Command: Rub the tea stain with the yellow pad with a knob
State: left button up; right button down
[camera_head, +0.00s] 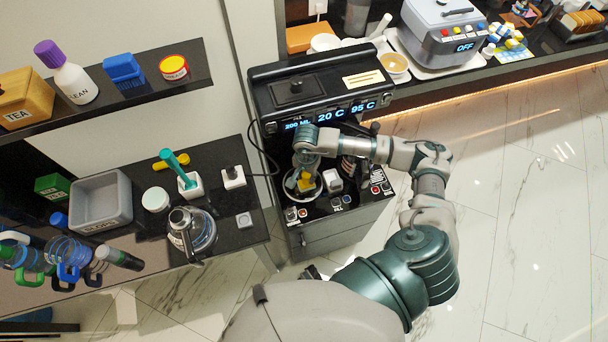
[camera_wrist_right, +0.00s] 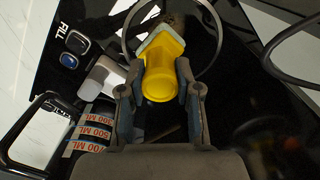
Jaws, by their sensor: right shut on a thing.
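My right gripper (camera_head: 304,178) is over the black top of the tea machine unit. It is shut on the yellow pad with a knob (camera_head: 305,183). In the right wrist view, my right gripper (camera_wrist_right: 160,95) has one finger on each side of the yellow knob (camera_wrist_right: 161,78), and a pale grey edge of the pad shows beyond it. The pad is over a round metal-rimmed area (camera_wrist_right: 216,52). A dim brownish patch beyond the pad may be the tea stain; I cannot tell for sure. Whether the pad touches the surface is unclear.
A white block (camera_head: 333,180) and small labelled buttons (camera_head: 337,203) are close to the right gripper. The machine's display housing (camera_head: 315,90) rises behind it. A glass kettle (camera_head: 200,232) and grey basin (camera_head: 100,200) stand on the left counter. Floor (camera_head: 500,190) at right is clear.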

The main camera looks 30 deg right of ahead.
jog(key=shift+d, duration=0.2)
jog(key=shift+a, duration=0.15)
jog(key=shift+w+a+f+b, duration=0.1)
jog(key=shift+a+b, duration=0.1)
jog(key=shift+a, duration=0.35)
jog(key=shift+w+a+f+b, duration=0.1)
jog(key=shift+a+b, duration=0.05)
jog(key=shift+a, duration=0.35)
jog(key=shift+s+d, duration=0.25)
jog(key=shift+d, duration=0.55)
jog(key=shift+d+r, duration=0.1)
jog(key=shift+d, duration=0.3)
jog(key=shift+a, duration=0.1)
jog(key=shift+w+a+r, duration=0.1)
jog(key=shift+w+a, duration=0.05)
jog(key=shift+a, duration=0.4)
jog(key=shift+w+a+r, duration=0.1)
jog(key=shift+w+a, duration=0.05)
jog(key=shift+a, duration=0.4)
